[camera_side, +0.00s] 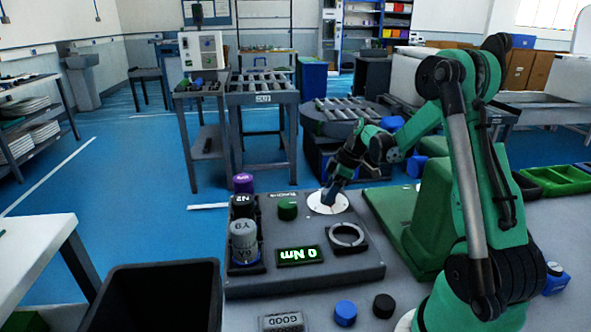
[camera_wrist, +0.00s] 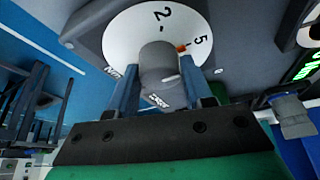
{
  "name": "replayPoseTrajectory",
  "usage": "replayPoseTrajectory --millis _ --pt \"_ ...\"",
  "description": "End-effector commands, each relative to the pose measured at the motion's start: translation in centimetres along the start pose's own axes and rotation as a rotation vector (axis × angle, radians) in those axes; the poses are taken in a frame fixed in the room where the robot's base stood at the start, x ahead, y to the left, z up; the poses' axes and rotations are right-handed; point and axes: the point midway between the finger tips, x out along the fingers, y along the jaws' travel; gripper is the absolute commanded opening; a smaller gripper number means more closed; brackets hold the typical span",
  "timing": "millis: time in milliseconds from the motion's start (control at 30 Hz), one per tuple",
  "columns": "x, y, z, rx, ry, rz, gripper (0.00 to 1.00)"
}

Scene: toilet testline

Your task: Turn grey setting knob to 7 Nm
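The grey setting knob (camera_wrist: 158,65) stands on a round white dial (camera_wrist: 112,38) in the wrist view. The numbers 2 and 5 show on the dial, and a small orange mark sits beside the knob, close to the 5. My gripper (camera_wrist: 158,78) has one blue finger on each side of the knob; whether both fingers press on it I cannot tell. In the side view my gripper (camera_side: 329,197) reaches down onto the white dial (camera_side: 339,204) and hides the knob. The green display (camera_side: 299,255) reads 0 Nm.
On the same grey console are a green button (camera_side: 288,208), a ring-shaped holder (camera_side: 347,238) and a rack of labelled cylinders (camera_side: 243,240). A black bin (camera_side: 152,296) stands at the front left. A blue cap (camera_side: 345,313) and a black cap (camera_side: 383,305) lie in front.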

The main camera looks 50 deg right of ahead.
Motion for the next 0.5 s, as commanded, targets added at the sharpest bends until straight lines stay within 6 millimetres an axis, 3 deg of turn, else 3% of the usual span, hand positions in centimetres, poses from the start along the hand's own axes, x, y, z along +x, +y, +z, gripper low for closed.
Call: replayPoseTrajectory --millis 33,133,500 --pt "-0.01 0.00 0.00 0.000 0.000 0.000 0.26" --pt "-0.01 0.00 0.00 0.000 0.000 0.000 0.00" --pt "-0.03 -0.05 -0.02 0.054 0.000 0.022 0.00"
